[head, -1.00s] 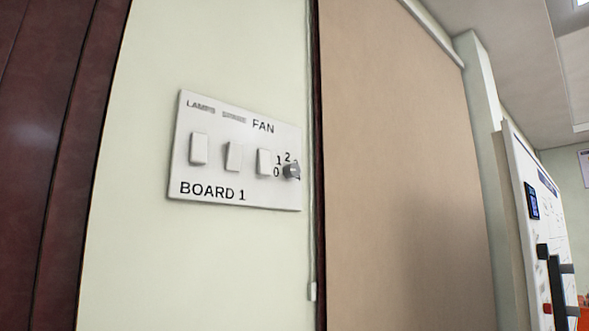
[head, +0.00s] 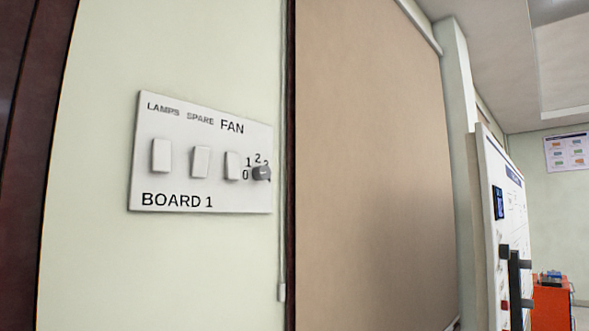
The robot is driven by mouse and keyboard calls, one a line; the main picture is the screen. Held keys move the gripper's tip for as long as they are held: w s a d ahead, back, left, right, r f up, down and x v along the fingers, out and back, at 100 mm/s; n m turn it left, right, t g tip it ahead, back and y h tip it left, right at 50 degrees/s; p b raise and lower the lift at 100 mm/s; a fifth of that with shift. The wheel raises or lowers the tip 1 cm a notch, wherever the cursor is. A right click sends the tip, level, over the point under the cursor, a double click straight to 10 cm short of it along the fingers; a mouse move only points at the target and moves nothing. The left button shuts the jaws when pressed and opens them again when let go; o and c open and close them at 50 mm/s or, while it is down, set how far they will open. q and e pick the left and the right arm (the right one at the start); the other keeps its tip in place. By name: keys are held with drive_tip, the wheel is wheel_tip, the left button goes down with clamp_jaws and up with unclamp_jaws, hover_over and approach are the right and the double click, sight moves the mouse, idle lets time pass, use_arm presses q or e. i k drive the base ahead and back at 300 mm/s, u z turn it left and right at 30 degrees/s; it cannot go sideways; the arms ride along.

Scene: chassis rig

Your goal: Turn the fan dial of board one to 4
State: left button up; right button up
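Board one (head: 178,187) is a white plate on the pale green wall, left of centre, marked BOARD 1. It bears several labels: LAMPS, SPARE and FAN. Three white rocker switches sit in a row on it, the fan switch (head: 232,166) rightmost. Neither of my grippers is in view.
A dark red panel (head: 30,120) stands at the far left. A large tan panel (head: 365,170) with a dark edge is right of the board. A white cabinet (head: 508,220) with black handles and an orange unit (head: 553,300) are at the right.

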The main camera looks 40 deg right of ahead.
sight(260, 173)
drive_tip(key=z, duration=2.4)
drive_tip(key=i, duration=0.4)
drive_tip(key=u, duration=1.95)
